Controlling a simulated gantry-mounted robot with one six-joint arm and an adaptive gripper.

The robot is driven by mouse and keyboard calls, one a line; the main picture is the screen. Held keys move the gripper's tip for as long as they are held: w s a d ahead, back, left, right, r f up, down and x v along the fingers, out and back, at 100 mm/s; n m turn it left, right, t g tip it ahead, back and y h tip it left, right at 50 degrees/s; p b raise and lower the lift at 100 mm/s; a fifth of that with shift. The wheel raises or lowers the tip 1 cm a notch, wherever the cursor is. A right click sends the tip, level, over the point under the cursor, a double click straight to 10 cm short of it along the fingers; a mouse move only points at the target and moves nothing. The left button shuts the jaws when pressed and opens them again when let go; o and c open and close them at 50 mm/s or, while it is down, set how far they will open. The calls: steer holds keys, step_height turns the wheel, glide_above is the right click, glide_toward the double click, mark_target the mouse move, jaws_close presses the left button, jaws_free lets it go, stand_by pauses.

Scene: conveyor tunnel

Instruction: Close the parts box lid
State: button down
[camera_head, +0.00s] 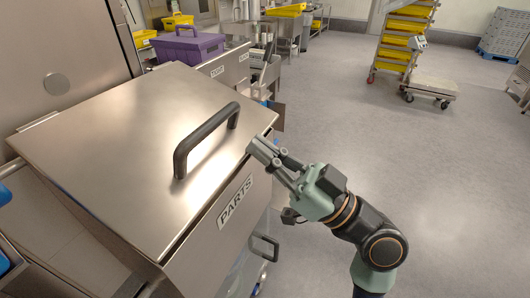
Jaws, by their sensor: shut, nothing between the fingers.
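The parts box is a brushed-steel box with a PARTS label (236,201) on its front face. Its lid (120,130) is a wide flat metal panel with a dark bar handle (205,138) on top. The lid lies over the box and no clear gap shows along its front edge. I cannot tell whether it sits fully flush. My gripper (262,152) is shut and empty at the right front edge of the box, to the right of the handle. Whether its fingertips touch the lid or box is unclear.
A purple case (188,46) stands behind the box. A rack with yellow bins (406,28) and a wheeled scale cart (432,86) are at the back right. Another handle (265,246) sticks out below the box front. The grey floor (440,190) at right is clear.

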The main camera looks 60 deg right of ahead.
stand_by(0.3)
step_height(320, 180, up, 4)
steer(key=s+r+p, duration=0.1)
steer(key=p, duration=0.2)
steer(key=w+f+b+v, duration=0.1)
steer(key=f+v, duration=0.1)
steer(key=v, duration=0.9)
step_height(320, 180, up, 13)
steer(key=g+h+p, duration=0.2)
steer(key=g+p, duration=0.9)
steer(key=p, duration=2.2)
steer(key=w+f, duration=0.2)
steer(key=w, duration=0.1)
steer(key=w+f, duration=0.6)
steer(key=shift+w+a+b, duration=0.1)
steer(key=shift+a+b, duration=0.25)
steer(key=shift+w+f, duration=0.15)
steer(key=shift+f, duration=0.2)
